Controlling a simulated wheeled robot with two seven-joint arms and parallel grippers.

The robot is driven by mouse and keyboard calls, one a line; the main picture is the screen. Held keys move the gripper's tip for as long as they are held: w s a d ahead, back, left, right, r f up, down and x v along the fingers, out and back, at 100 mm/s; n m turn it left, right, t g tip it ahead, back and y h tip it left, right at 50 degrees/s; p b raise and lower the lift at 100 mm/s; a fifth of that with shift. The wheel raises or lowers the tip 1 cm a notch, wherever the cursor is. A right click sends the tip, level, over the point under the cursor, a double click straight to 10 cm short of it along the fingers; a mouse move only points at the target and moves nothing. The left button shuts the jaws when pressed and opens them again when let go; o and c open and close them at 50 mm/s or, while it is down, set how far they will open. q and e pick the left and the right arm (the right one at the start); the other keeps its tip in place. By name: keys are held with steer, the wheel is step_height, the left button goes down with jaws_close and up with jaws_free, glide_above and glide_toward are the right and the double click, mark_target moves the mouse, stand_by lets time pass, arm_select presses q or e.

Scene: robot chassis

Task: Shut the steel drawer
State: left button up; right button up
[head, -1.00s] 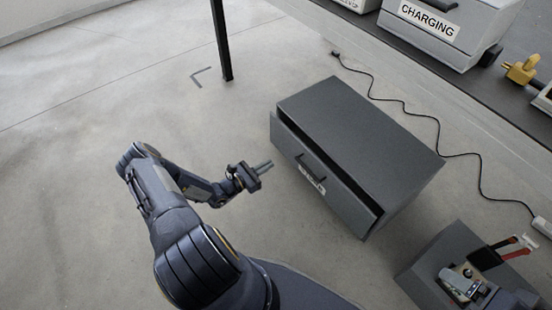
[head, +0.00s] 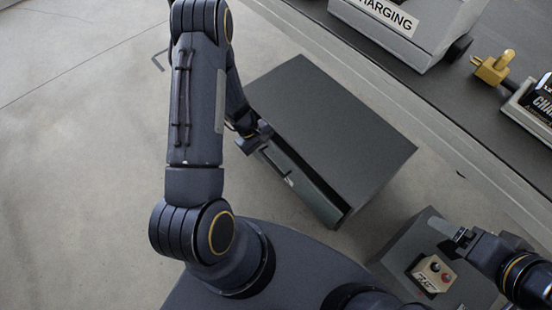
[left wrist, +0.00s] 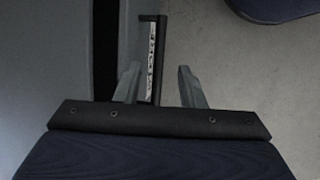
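The steel drawer (head: 303,188) is the front of a dark grey floor cabinet (head: 335,125). It stands slightly out, with a narrow dark gap behind its front. My left gripper (head: 256,139) is at the far left end of the drawer front, partly hidden by my own arm. In the left wrist view my left gripper (left wrist: 160,88) is open, with the dark drawer handle (left wrist: 160,17) and a label strip between its two fingers. Contact with the handle cannot be told. My right gripper (head: 457,240) is at the lower right, over a grey box; its finger opening is unclear.
A grey box (head: 400,248) stands at the lower right with a cream button box (head: 432,274) on it. A dark bench (head: 440,90) with a charging unit (head: 385,22) and a yellow fitting (head: 493,68) runs along the upper right. Floor left of the cabinet is clear.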

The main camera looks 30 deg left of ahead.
mark_target(275, 167)
arm_select(q)
steer(key=b+x, duration=0.2)
steer(key=x, duration=0.4)
steer(key=shift+w+d+f, duration=0.1)
steer(key=shift+d+f, duration=0.05)
steer(key=shift+f, duration=0.05)
steer(key=shift+c, duration=0.2)
jaws_close()
